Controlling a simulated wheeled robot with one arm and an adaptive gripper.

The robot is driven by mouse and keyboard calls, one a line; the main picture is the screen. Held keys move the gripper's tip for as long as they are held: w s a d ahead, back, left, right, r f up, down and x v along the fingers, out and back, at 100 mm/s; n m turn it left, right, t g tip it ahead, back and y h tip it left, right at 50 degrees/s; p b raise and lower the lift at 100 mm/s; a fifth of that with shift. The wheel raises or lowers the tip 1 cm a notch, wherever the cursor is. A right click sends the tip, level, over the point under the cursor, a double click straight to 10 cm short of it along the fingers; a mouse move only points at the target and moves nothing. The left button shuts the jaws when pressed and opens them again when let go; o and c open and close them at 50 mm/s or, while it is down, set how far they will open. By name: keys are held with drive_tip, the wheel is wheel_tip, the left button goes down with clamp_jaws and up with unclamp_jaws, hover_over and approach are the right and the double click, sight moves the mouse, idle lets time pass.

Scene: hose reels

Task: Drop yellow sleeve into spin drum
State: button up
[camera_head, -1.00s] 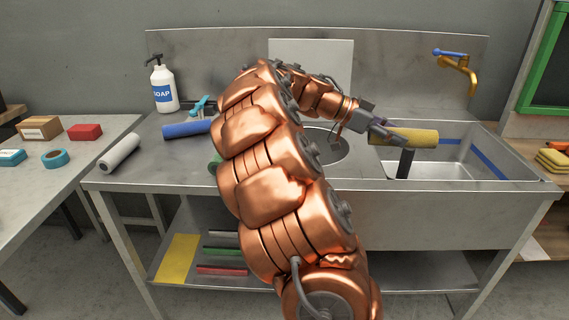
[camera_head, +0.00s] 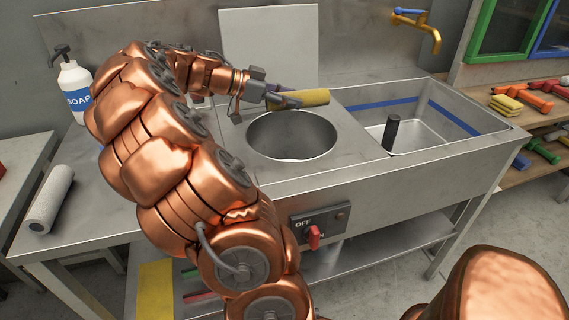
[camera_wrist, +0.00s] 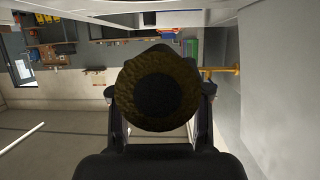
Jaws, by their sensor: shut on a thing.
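The yellow sleeve (camera_head: 304,99) is a textured roller sleeve, held roughly level in my gripper (camera_head: 284,101). My gripper is shut on its left end, with the rest of the sleeve sticking out to the right. The sleeve is above the back rim of the spin drum, as seen in the head view. The spin drum (camera_head: 291,136) is a round open metal well set in the counter, and the part of it in view looks empty. In the wrist view the sleeve (camera_wrist: 158,98) shows end-on with a dark hollow core, between the two fingers.
A sink basin (camera_head: 412,133) with a dark upright post (camera_head: 391,133) lies to the right, under a brass tap (camera_head: 420,28). A lid-like metal panel (camera_head: 268,47) stands behind the drum. A switch box (camera_head: 320,224) is on the front. A white roller (camera_head: 48,198) and soap bottle (camera_head: 75,92) are left.

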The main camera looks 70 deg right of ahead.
drive_tip(key=shift+s+f, duration=0.1)
drive_tip(key=shift+f, duration=1.45)
drive_tip(key=o, duration=1.2)
drive_tip(key=v, duration=1.2)
drive_tip(key=shift+r, duration=0.1)
